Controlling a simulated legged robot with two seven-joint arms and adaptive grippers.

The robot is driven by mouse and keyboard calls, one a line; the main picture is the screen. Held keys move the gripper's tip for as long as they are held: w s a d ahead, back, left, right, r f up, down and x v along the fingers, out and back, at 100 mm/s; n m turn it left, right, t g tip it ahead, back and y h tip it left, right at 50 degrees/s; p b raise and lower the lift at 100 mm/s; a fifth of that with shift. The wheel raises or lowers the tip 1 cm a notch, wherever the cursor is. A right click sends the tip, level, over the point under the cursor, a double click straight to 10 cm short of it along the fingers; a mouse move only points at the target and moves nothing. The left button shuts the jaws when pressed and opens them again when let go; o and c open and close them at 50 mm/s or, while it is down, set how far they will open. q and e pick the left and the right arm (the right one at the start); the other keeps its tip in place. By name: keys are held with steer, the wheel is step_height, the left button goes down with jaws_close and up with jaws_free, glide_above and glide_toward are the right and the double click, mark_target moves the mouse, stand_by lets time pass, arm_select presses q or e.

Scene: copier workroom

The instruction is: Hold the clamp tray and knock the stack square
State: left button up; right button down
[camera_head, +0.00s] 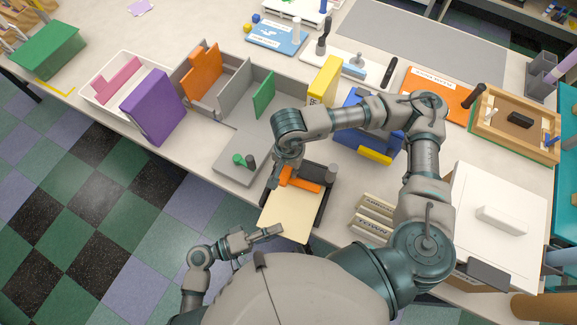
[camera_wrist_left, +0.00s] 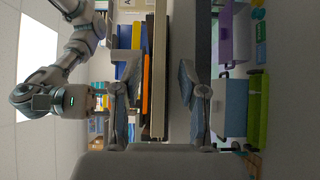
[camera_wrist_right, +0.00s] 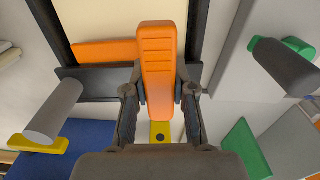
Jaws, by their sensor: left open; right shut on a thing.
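The dark clamp tray (camera_head: 325,200) lies near the table's front edge, with a cream paper stack (camera_head: 288,216) in it that reaches out toward me. An orange clamp bar (camera_wrist_right: 105,51) crosses the stack. My right gripper (camera_wrist_right: 160,100) is shut on the orange clamp handle (camera_wrist_right: 158,65); in the head view the right gripper (camera_head: 287,168) hides part of the handle. My left gripper (camera_head: 278,231) is at the stack's near-left edge. In the left wrist view the left gripper (camera_wrist_left: 155,90) is open, with the layered edge of stack and tray between or beyond its fingers; contact is unclear.
A grey base with a green knob (camera_head: 238,159) stands left of the tray. Labelled cream blocks (camera_head: 372,228) lie to its right. A blue hole punch (camera_head: 362,130) with a yellow bar stands behind my right forearm. A white lidded box (camera_head: 500,220) fills the right side.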

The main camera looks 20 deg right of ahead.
arm_select(q)
steer(key=shift+d, duration=1.2)
arm_select(e)
steer(key=shift+f, duration=0.1)
arm_select(q)
jaws_close()
steer(key=shift+a, duration=0.1)
steer(key=shift+w+a+f, duration=0.1)
steer(key=shift+a, duration=0.25)
steer(key=shift+f, duration=0.15)
stand_by(2.8)
